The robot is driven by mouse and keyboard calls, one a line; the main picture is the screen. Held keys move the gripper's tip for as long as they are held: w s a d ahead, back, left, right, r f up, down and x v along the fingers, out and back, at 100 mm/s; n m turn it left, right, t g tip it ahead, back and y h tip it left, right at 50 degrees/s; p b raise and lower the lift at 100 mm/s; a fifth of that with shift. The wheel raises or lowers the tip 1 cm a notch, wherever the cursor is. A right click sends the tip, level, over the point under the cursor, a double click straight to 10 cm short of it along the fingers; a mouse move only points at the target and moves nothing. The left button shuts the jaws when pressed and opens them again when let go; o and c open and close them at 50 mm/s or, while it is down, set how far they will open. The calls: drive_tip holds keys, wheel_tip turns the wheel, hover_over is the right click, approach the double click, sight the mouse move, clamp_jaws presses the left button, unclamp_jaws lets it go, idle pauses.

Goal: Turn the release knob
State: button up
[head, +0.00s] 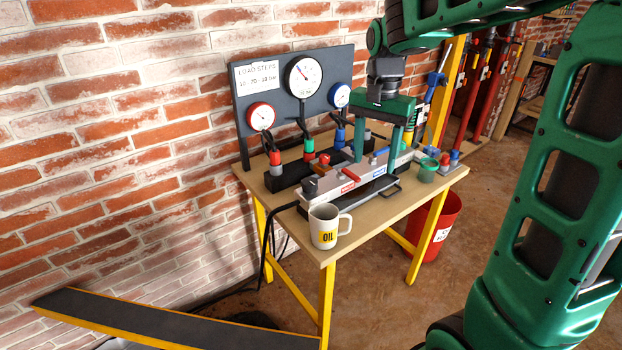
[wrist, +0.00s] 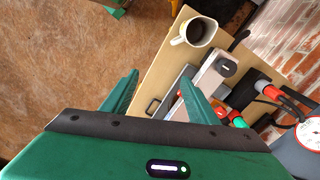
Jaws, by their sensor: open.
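A long grey hand-pump unit (head: 348,192) lies on the wooden table, with a red lever and a blue lever on top; its near end shows in the wrist view (wrist: 211,78). A small dark knob (head: 310,186) sits at its left end; a dark round part shows there in the wrist view (wrist: 228,68). I cannot tell for sure which part is the release knob. My gripper (head: 377,153) is open and points down above the right half of the unit.
A white OIL mug (head: 325,227) with dark liquid stands at the table's front left corner. A gauge panel (head: 290,85) with hoses stands behind. A green cup (head: 427,170) is at the right. A red bin (head: 440,225) stands beside the table (head: 400,212).

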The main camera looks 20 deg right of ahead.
sight(309, 181)
drive_tip(key=w+a+f+m, duration=0.2)
drive_tip(key=w+a+f, duration=0.1)
drive_tip(key=w+a, duration=1)
drive_tip(key=f, duration=0.3)
drive_tip(key=d+f, duration=0.1)
drive_tip(key=f, duration=0.6)
drive_tip(key=shift+w+d+f, duration=0.25)
drive_tip(key=shift+w, duration=0.05)
drive_tip(key=shift+r, duration=0.1)
drive_tip(key=c, duration=1)
